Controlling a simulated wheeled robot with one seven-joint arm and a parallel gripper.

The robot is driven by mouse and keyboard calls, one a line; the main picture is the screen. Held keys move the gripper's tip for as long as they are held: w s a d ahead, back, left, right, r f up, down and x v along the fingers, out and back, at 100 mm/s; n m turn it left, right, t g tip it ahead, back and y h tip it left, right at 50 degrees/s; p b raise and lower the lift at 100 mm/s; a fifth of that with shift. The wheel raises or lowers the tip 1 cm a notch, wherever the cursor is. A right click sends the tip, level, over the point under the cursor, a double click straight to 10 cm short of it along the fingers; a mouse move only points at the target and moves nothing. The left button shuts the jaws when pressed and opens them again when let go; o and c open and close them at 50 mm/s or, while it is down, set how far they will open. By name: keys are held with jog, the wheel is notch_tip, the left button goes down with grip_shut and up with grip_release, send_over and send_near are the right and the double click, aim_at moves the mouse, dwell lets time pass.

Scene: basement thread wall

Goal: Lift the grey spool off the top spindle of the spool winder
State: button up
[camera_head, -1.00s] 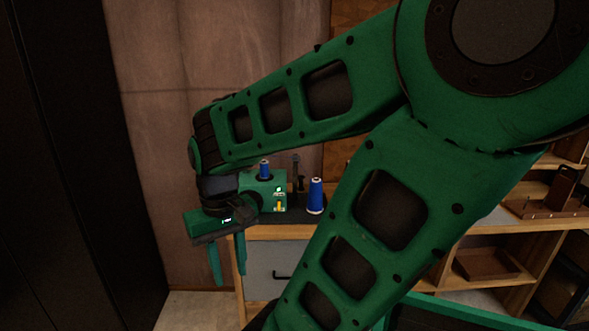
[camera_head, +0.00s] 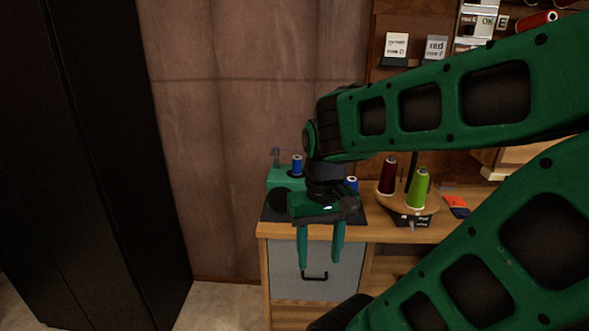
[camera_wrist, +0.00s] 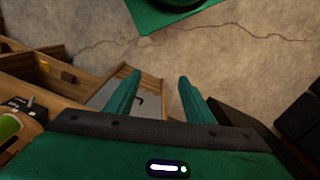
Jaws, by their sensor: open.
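The green spool winder (camera_head: 280,178) stands at the back left of the wooden bench, partly hidden behind my wrist. A spool on its top (camera_head: 297,165) looks blue, not grey. I see no clearly grey spool. A second blue spool (camera_head: 351,184) stands to the right, partly covered by my gripper. My gripper (camera_head: 320,262) is open and empty, fingers pointing down, in front of the bench and lower than the winder.
A round wooden stand (camera_head: 402,202) holds a dark red spool (camera_head: 388,176) and a lime green spool (camera_head: 419,188). A grey drawer front (camera_head: 335,266) lies behind my fingers. A tall black cabinet (camera_head: 90,150) stands at left. Floor is free between them.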

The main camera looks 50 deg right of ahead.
jog(key=w+d+m+t+h, duration=0.35)
jog(key=w+d+h, duration=0.25)
jog(key=w+d, duration=0.9)
jog(key=t+h, duration=0.4)
jog(key=t, duration=0.1)
send_near(296, 161)
jog(key=d+f, duration=0.1)
jog(key=shift+t, duration=0.25)
jog(key=x, duration=1.1)
jog(key=c, duration=1.1)
jog(key=shift+r, duration=0.15)
notch_tip(296, 161, up, 10)
jog(key=shift+f, duration=0.1)
